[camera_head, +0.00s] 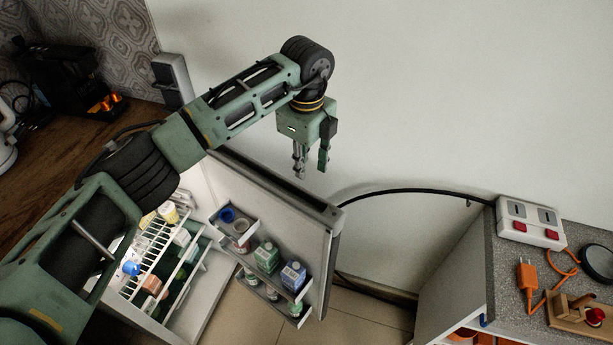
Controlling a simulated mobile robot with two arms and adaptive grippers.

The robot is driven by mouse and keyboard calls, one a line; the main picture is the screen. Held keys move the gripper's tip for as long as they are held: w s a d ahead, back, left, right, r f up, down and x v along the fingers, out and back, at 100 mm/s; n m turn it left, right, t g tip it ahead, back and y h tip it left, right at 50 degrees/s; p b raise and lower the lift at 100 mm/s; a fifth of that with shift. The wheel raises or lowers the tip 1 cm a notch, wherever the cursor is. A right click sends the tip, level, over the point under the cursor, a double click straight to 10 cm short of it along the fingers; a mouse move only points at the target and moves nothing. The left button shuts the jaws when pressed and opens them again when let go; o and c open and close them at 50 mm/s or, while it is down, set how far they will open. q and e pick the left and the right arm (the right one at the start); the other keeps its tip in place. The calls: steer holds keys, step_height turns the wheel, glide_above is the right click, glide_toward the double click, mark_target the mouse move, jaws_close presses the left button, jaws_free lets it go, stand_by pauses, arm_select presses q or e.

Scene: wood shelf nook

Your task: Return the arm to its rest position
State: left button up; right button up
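My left arm reaches in from the left and bends downward at its wrist. My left gripper (311,173) points down with its two fingers apart and nothing between them. It appears above the top edge of the open fridge door (318,255), in front of the pale wall. My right gripper is not in view.
The open fridge (222,300) holds bottles and cartons on a white rack. Its door shelves carry a green carton (266,257) and a blue carton (292,276). A power strip (531,222) and an orange plug (527,275) are on the right counter. A wooden counter (50,165) is at left.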

arm_select(q)
steer(key=shift+r, duration=0.9)
